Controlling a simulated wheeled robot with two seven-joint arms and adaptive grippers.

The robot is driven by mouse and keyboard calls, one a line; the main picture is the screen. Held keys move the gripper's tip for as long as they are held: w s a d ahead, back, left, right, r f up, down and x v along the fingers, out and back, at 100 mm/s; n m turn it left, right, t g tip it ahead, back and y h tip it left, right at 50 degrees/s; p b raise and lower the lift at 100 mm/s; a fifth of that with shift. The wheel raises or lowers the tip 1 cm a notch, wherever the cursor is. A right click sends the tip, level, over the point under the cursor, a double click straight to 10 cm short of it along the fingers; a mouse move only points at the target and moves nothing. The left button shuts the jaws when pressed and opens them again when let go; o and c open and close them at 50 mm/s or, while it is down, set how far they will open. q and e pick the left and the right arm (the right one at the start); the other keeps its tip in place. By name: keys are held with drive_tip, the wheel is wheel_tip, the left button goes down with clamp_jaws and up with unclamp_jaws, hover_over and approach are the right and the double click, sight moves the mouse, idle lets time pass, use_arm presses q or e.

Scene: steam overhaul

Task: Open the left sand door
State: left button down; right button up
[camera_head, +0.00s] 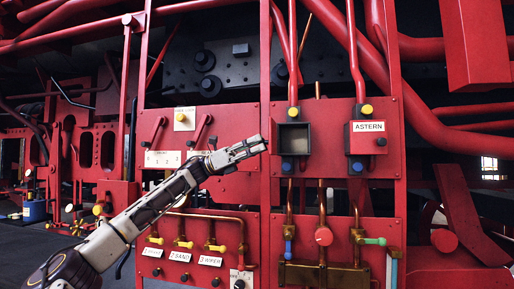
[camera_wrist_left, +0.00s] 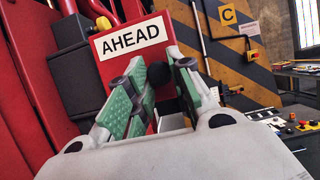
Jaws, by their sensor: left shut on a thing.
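The left sand box (camera_head: 292,137) stands open in the head view, with its dark hollow inside showing. Its red door with the white AHEAD sign (camera_wrist_left: 131,38) shows in the left wrist view, swung out from the dark box (camera_wrist_left: 80,80). In the head view the door is too edge-on to make out clearly. My left gripper (camera_head: 262,146) is just left of the box opening. In the left wrist view its green-padded fingers (camera_wrist_left: 158,88) are closed around the door's black knob (camera_wrist_left: 159,74). My right gripper is not in view.
The right sand box door (camera_head: 367,141), marked ASTERN, is closed beside it. Red and copper pipes run above and below. Yellow-handled valves (camera_head: 183,243) sit below my arm. A workbench (camera_wrist_left: 290,125) stands beyond in the left wrist view.

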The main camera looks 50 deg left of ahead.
use_arm(q)
drive_tip(key=c, duration=1.2)
unclamp_jaws()
drive_tip(key=shift+s+a+r, duration=0.15)
drive_tip(key=shift+r, duration=0.1)
drive_tip(key=shift+f, duration=0.2)
drive_tip(key=shift+s+a+f, duration=0.2)
drive_tip(key=shift+s+a, duration=0.1)
drive_tip(key=shift+a, duration=0.2)
drive_tip(key=s+a, duration=0.7)
drive_tip(key=a, duration=0.4)
drive_tip(key=shift+s+f, duration=0.3)
drive_tip(key=shift+s, duration=0.05)
idle(0.3)
